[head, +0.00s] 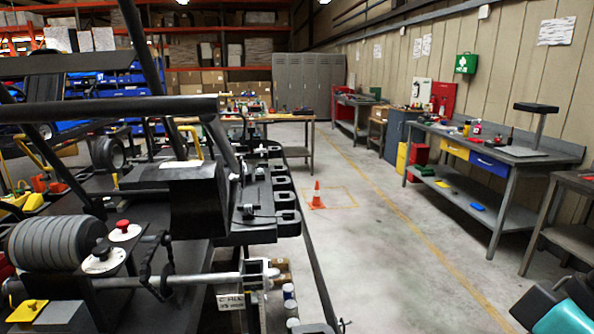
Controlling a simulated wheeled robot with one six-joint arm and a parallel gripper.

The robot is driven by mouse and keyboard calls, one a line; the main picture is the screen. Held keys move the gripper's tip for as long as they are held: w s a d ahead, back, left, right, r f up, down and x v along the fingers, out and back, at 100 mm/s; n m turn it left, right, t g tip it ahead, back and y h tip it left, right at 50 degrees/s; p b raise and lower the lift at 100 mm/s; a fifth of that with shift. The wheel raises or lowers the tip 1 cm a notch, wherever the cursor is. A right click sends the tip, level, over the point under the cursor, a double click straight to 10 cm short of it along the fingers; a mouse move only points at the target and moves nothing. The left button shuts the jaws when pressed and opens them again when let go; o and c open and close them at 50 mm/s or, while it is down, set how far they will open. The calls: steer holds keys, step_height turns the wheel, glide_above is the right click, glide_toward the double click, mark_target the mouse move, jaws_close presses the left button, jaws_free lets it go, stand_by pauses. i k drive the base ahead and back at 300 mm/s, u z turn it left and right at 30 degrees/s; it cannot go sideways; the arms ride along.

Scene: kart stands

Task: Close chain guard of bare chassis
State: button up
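The bare chassis, a black tubular kart frame (110,108), fills the left side of the head view, close to me. A black box-shaped cover (197,200) sits near its middle; I cannot tell whether this is the chain guard, or whether the guard is open. A metal shaft (190,281) runs across the near side into a bracket (257,275). A tag (230,301) hangs below the shaft. My gripper's fingers are not in view. A teal and dark part at the lower right corner looks like my own arm.
A ribbed black roller (55,243) and a red button (123,226) are at near left. An orange cone (317,195) stands on the clear floor right of the chassis. A workbench (500,160) lines the right wall. Lockers (310,85) stand at the back.

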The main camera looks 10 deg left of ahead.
mark_target(198, 192)
steer(key=z, duration=0.3)
steer(key=i, duration=4.3)
steer(key=u, duration=4)
steer(key=i, duration=0.45)
steer(key=z, duration=0.1)
